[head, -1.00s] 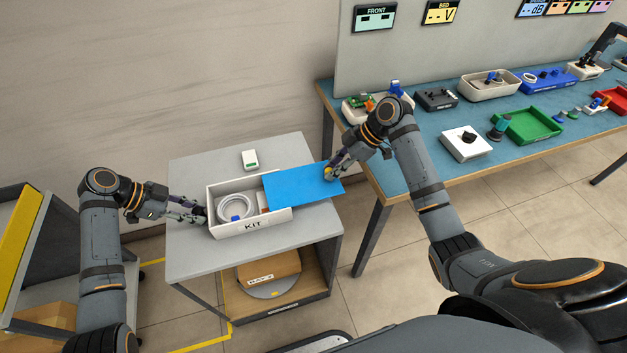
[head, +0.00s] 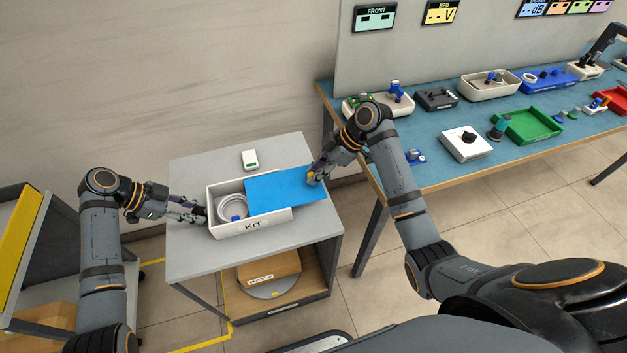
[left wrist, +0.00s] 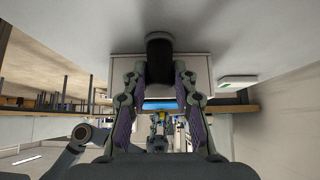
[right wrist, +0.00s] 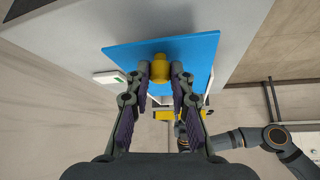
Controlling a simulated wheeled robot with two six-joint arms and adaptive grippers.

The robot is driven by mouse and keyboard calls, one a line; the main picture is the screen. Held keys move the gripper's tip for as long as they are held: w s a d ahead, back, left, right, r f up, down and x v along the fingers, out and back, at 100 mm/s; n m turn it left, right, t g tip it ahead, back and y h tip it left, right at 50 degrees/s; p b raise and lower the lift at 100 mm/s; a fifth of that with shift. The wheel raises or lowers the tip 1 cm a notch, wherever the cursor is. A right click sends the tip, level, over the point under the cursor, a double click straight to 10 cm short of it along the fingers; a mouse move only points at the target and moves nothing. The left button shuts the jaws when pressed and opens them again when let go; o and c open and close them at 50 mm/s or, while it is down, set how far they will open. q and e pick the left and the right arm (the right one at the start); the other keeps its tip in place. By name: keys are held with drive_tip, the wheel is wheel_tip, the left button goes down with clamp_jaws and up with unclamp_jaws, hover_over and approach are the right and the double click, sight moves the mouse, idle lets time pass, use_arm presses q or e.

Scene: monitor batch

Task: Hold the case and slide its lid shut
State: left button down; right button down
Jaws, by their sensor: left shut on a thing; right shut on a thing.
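The white case (head: 252,226) marked KIT sits on the grey stand. Its left part is open and shows a white coil (head: 232,207) and a small blue item (head: 236,218) inside. The blue lid (head: 285,187) covers the case's right part and sticks out past its right end. My left gripper (head: 204,215) is shut on the case's left end; in the left wrist view a dark round piece (left wrist: 160,55) is between its fingers. My right gripper (head: 313,179) is shut on the yellow knob (right wrist: 160,68) of the lid (right wrist: 120,58).
A small white device with a green screen (head: 250,159) lies behind the case on the grey stand top (head: 190,254). A blue-topped workbench (head: 430,168) with trays and parts stands at the right. A cart (head: 28,230) stands at the left.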

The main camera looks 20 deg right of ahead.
approach(272, 190)
drive_tip(key=shift+d+x, duration=0.15)
drive_tip(key=shift+x, duration=1)
drive_tip(key=shift+d+x, duration=0.15)
drive_tip(key=shift+x, duration=1.05)
drive_tip(key=shift+a+f, duration=0.2)
drive_tip(key=shift+a, duration=0.25)
drive_tip(key=c, duration=1.1)
unclamp_jaws()
drive_tip(key=v, duration=1.2)
